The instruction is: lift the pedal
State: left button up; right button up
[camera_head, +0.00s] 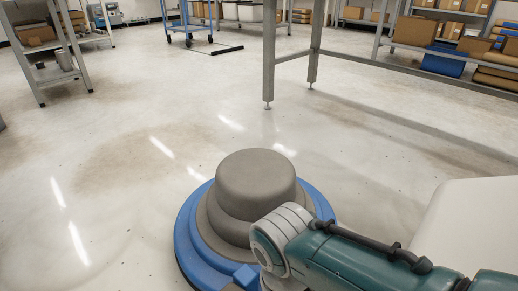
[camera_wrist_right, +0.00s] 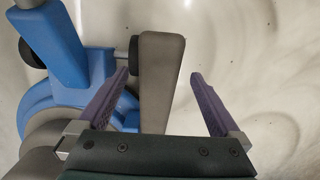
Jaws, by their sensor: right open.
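A grey, slab-like bar that looks like the pedal (camera_wrist_right: 161,70) shows in the right wrist view, joined on its left side by a dark pivot to the blue floor machine (camera_wrist_right: 65,45). My right gripper (camera_wrist_right: 160,74) is open, with one purple finger to the left of the bar and the other well to its right. The left finger is close to the bar; I cannot tell whether they touch. In the head view the machine (camera_head: 189,235), blue with a grey dome, stands below centre. My right arm covers its right side, and the pedal is hidden there. My left gripper is not in view.
Pale, glossy concrete floor (camera_head: 110,190) is open left of and beyond the machine. A metal table's legs (camera_head: 268,60) stand behind it. Shelves with boxes (camera_head: 420,35) are at the back right, a rack (camera_head: 75,45) at the left and a blue trolley (camera_head: 188,28) far back.

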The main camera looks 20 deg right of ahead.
jog(key=p+v, duration=0.3)
jog(key=v, duration=0.3)
jog(key=shift+w+r+p, duration=0.2)
jog(key=shift+r+p, duration=0.15)
jog(key=shift+p, duration=0.05)
